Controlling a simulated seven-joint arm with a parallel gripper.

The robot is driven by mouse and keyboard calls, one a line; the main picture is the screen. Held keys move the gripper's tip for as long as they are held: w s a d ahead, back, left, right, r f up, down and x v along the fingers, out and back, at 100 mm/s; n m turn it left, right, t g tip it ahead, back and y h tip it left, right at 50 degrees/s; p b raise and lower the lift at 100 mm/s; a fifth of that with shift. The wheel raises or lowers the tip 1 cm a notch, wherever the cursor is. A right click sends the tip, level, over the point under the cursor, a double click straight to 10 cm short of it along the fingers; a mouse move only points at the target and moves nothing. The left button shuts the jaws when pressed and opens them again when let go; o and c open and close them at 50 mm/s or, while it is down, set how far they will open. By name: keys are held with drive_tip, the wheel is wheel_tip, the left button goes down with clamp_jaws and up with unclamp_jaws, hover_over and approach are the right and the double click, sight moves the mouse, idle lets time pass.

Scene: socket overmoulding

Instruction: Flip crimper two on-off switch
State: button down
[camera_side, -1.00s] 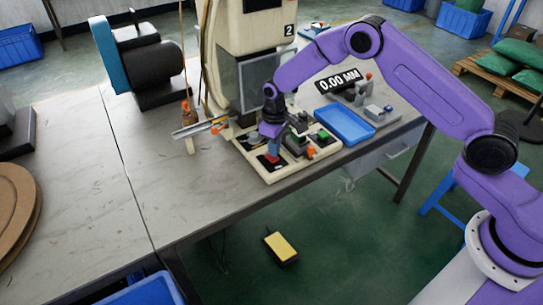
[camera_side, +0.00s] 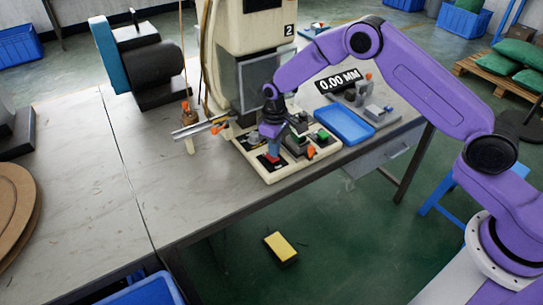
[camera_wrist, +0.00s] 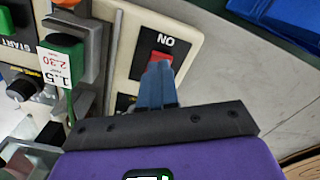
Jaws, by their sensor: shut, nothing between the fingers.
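Crimper two (camera_side: 262,40), the cream machine marked 2, stands on the bench with its cream control panel (camera_side: 262,176) in front. The red on-off switch (camera_wrist: 161,56) sits on the panel beside an upside-down "ON" label in the wrist view. My gripper (camera_wrist: 158,68) has its blue fingers shut and empty. The fingertips are right at the red switch and cover part of it; I cannot tell whether they touch it. In the side view my gripper (camera_side: 272,157) points down over the front of the panel, where the switch is mostly hidden.
Near the fingers are a green-topped block (camera_wrist: 62,60) with a paper tag and a black knob (camera_wrist: 20,90). A blue tray (camera_side: 345,124) stands right of the panel. An orange-tipped guide (camera_side: 215,126) lies to its left.

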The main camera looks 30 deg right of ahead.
sight(274, 159)
drive_tip(key=shift+f, duration=0.9)
idle(0.6)
drive_tip(key=shift+r, duration=3.5)
drive_tip(key=s+a+r+n, duration=0.1)
drive_tip(key=s+r+n, duration=0.1)
drive_tip(key=s+r, duration=0.6)
drive_tip(key=s+a+r+n, duration=0.1)
drive_tip(key=s+r, duration=0.4)
drive_tip(key=s, duration=0.6)
drive_tip(key=s+d+r+n, duration=0.1)
drive_tip(key=s+d, duration=0.5)
drive_tip(key=s, duration=0.5)
drive_tip(key=s+d+r+n, duration=0.1)
drive_tip(key=s+d, duration=0.4)
drive_tip(key=s, duration=0.5)
drive_tip(key=shift+s+d+r+n, duration=0.35)
drive_tip(key=shift+r+n, duration=0.05)
drive_tip(key=shift+n, duration=0.4)
